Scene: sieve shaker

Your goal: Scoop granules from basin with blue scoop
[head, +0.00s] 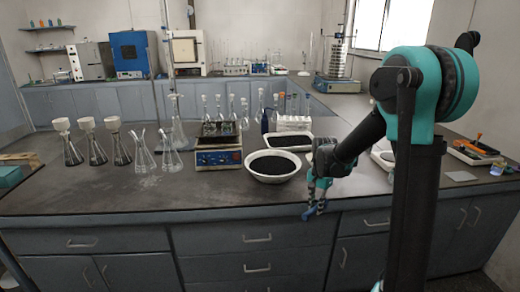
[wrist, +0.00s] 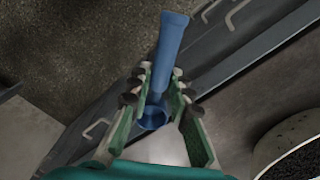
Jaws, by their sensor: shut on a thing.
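A white round basin (head: 254,175) of dark granules (head: 273,165) stands on the dark bench near its front edge. It shows partly at the lower right of the wrist view (wrist: 270,160), with granules (wrist: 298,128) inside. My gripper (head: 317,200) is at the bench's front edge, to the right of the basin and apart from it. It is shut on the blue scoop (wrist: 168,55), which sits between the fingers in the wrist view. The scoop also shows low at the gripper in the head view (head: 313,211). Whether the scoop holds granules cannot be told.
A white tray of dark material (head: 289,149) lies behind the basin. A blue hotplate-like device (head: 218,158) stands left of it. Several flasks (head: 118,150) stand farther left. A sieve shaker (head: 337,75) stands on the back bench. The front left bench top is mostly clear.

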